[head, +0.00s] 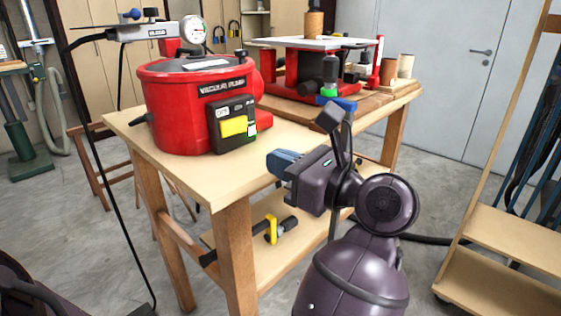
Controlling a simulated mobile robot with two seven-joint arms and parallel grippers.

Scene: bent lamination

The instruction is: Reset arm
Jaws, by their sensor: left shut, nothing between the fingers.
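The dark purple wrist and arm come up from the bottom of the picture. I cannot tell any contact between the gripper and the bench.
A red vacuum pump (170,108) stands on the wooden workbench (285,142). A red machine (286,84) stands behind it. A yellow clamp (271,229) lies on the lower shelf. A wooden shelf rack (512,233) stands at right. Grey floor shows between bench and rack.

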